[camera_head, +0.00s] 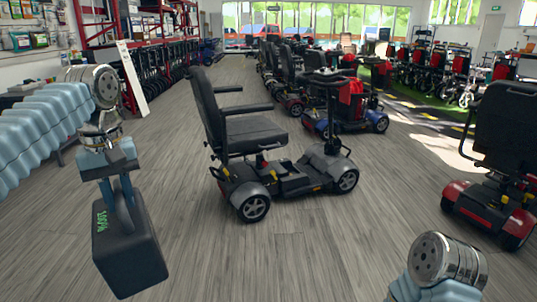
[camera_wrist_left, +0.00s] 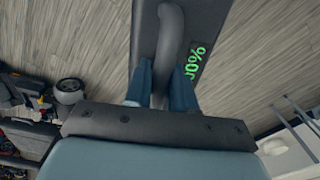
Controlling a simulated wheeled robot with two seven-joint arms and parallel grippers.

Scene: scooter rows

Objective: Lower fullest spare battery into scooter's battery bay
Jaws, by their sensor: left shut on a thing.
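My left gripper (camera_head: 118,198) points down at the left and is shut on the handle of a black spare battery (camera_head: 130,250). The battery hangs above the floor, slightly tilted, with a green readout that looks like 100%. In the left wrist view the gripper's blue fingers (camera_wrist_left: 160,92) close around the handle of the battery (camera_wrist_left: 146,30). A grey scooter (camera_head: 275,180) with a black seat stands in the middle, to the right of the battery and apart from it. I cannot clearly make out its battery bay. Of my right arm only a wrist part shows; its gripper is out of view.
A red scooter (camera_head: 500,160) stands at the right edge. A blue scooter (camera_head: 345,120) is behind the grey one, with rows of scooters farther back. A red rack (camera_head: 150,30) and a leaning white board (camera_head: 133,78) are at the back left. The wooden floor around the grey scooter is clear.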

